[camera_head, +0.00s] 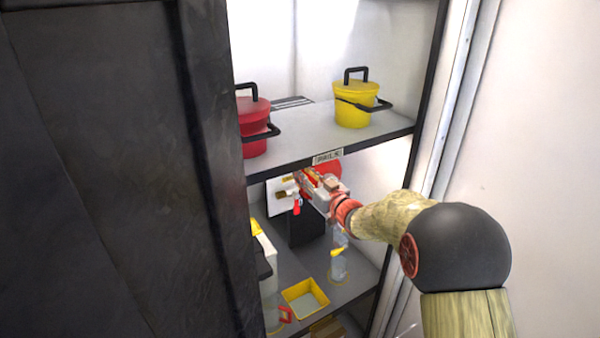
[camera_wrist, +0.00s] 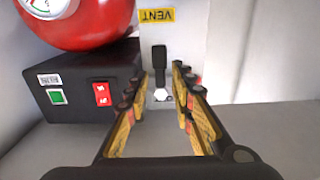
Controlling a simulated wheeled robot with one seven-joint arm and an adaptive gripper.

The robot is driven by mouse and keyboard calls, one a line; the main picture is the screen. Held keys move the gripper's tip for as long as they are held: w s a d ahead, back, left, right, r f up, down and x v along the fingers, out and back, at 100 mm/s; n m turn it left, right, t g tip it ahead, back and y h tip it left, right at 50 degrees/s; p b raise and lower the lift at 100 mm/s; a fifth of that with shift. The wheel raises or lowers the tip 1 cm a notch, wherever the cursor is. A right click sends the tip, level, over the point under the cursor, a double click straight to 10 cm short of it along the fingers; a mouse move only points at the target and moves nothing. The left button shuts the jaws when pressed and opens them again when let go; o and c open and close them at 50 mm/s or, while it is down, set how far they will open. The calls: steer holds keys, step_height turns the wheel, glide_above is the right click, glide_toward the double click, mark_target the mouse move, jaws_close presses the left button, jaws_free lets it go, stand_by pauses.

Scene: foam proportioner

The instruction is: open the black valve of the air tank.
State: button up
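The black valve (camera_wrist: 160,60) is a short upright handle above a pale hex nut, on a light panel under a yellow VENT label (camera_wrist: 156,15) in the wrist view. My gripper (camera_wrist: 161,78) is open, with one finger on each side of the valve; gaps show on both sides, and I cannot tell how deep the tips reach. The red air tank (camera_wrist: 100,25) with a gauge (camera_wrist: 48,6) is at the upper left. In the head view, my gripper (camera_head: 304,180) is at the panel (camera_head: 279,196) on the lower shelf; the black handle is not clear there.
A black box (camera_wrist: 80,78) with a green button and red switch stands beside the panel. The upper shelf (camera_head: 300,140) holds red and yellow pails.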

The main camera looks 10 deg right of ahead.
steer(key=x, duration=0.3)
steer(key=shift+c, duration=0.7)
steer(key=c, duration=0.4)
jaws_close()
